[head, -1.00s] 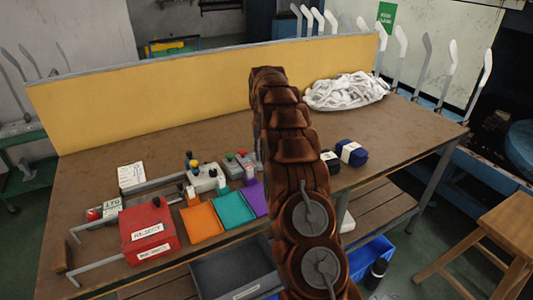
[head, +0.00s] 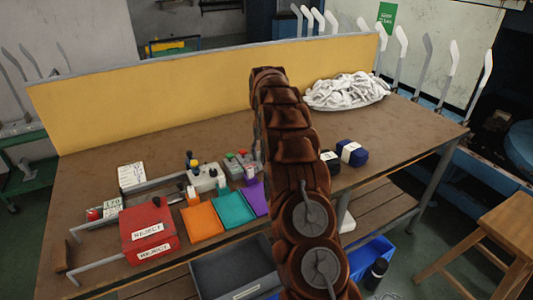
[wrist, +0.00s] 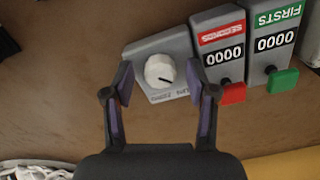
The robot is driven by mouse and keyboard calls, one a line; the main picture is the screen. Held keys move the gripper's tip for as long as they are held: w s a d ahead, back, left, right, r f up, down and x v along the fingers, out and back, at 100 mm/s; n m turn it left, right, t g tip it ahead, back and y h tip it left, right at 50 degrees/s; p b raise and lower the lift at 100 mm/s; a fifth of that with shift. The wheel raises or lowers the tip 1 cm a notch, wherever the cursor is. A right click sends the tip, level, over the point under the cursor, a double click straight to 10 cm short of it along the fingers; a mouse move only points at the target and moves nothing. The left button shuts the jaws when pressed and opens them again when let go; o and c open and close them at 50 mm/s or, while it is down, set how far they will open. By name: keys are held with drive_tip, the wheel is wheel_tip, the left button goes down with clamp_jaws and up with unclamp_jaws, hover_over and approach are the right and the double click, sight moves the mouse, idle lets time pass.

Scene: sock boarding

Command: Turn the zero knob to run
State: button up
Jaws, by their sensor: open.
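The zero knob (wrist: 159,70) is a round white dial with a dark pointer line on a grey box (wrist: 180,47), seen in the wrist view. The pointer slants toward the lower right of that view, near printed lettering that reads upside down, partly legible as RUN and ZERO. My gripper (wrist: 163,82) is open, its purple-padded fingers spread to either side of the knob in the picture. I cannot tell whether they touch it. In the head view my arm covers the gripper and the knob.
The head view shows a red REJECT box (head: 150,215), orange (head: 201,221) and teal (head: 235,209) trays, and a yellow back panel (head: 150,95).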

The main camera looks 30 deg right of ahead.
drive_tip(key=shift+r, duration=3.75)
drive_tip(key=shift+a, duration=0.1)
